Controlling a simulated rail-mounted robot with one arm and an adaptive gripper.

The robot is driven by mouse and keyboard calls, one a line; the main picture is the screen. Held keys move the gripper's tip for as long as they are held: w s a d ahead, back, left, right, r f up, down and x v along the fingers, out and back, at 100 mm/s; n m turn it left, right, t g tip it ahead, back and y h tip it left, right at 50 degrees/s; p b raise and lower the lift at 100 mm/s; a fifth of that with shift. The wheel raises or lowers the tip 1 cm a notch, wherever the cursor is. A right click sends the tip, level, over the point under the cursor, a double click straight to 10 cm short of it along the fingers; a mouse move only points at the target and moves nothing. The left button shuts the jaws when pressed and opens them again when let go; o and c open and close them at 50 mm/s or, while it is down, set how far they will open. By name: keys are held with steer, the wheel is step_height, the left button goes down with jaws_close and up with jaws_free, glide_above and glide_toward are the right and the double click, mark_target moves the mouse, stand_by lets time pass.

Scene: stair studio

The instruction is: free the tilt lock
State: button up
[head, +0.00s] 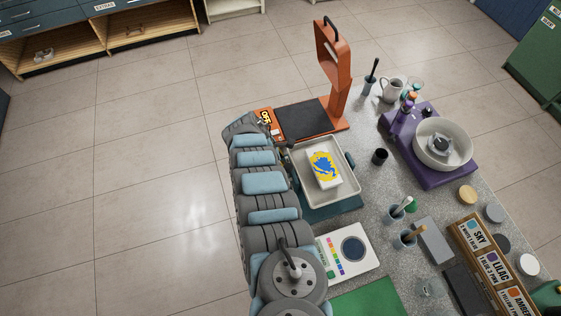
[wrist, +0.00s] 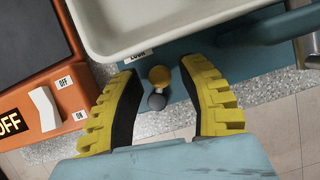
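In the wrist view a small brass knob (wrist: 159,75) with a grey round end (wrist: 157,99) sticks out from the edge of a teal base (wrist: 205,50), beside a white label reading "LOCK" (wrist: 135,56). My gripper (wrist: 160,76) is open, its two yellow ridged fingers on either side of the knob. I see gaps on both sides, so the fingers look apart from it. The teal base (head: 335,208) carries a white tray (head: 347,197) in the head view, with a white block marked yellow and blue in it. My arm hides the gripper and knob there.
An orange machine (wrist: 75,100) with a white ON/OFF rocker and an "OFF" sign stands close left of my fingers. A white colour-chart device (head: 335,262), cups with brushes and a purple wheel unit (head: 450,177) share the speckled table. Floor left of the table is clear.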

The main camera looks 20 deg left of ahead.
jaws_close()
steer(key=shift+s+f+m+b, duration=0.2)
steer(key=shift+m+b, duration=0.5)
steer(key=shift+b, duration=1.15)
steer(key=shift+g+b, duration=0.3)
steer(key=shift+b, duration=0.05)
steer(key=m+b, duration=0.2)
steer(key=b, duration=0.1)
steer(key=m+g+b, duration=0.1)
steer(key=shift+s+a+f+m+h, duration=0.1)
steer(key=shift+s+f+m+h, duration=0.05)
steer(key=shift+s+m+h, duration=0.15)
steer(key=m+b, duration=0.1)
steer(key=m+g+b, duration=0.1)
steer(key=b, duration=0.1)
steer(key=shift+s+a+m, duration=0.1)
steer(key=shift+s+m, duration=0.2)
steer(key=shift+m, duration=0.1)
steer(key=shift+s+m+g+b, duration=0.15)
steer(key=shift+m+g+b, duration=0.25)
steer(key=shift+m+b, duration=0.35)
steer(key=shift+a+r, duration=0.1)
steer(key=shift+r, duration=0.15)
